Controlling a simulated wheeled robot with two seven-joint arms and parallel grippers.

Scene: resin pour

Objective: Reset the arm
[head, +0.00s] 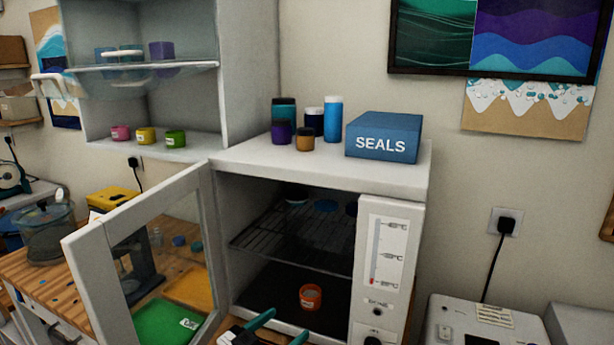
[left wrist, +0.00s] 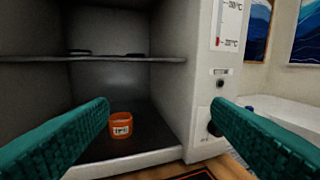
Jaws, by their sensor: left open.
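My left gripper (head: 279,330) shows at the bottom of the head view, in front of the open oven (head: 393,330). Its two teal fingers are apart with nothing between them. They also show in the left wrist view (left wrist: 160,125), spread left and right across the oven's mouth. An orange cup (head: 311,297) with a white label stands on the oven's dark floor, apart from the fingers. It also shows in the left wrist view (left wrist: 121,126). My right gripper is in neither view.
The oven's glass door (head: 84,268) stands open to the left. A wire rack (head: 290,245) crosses the inside above the cup. A blue SEALS box (head: 384,136) and several jars stand on top. A white machine (head: 480,322) is at the lower right.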

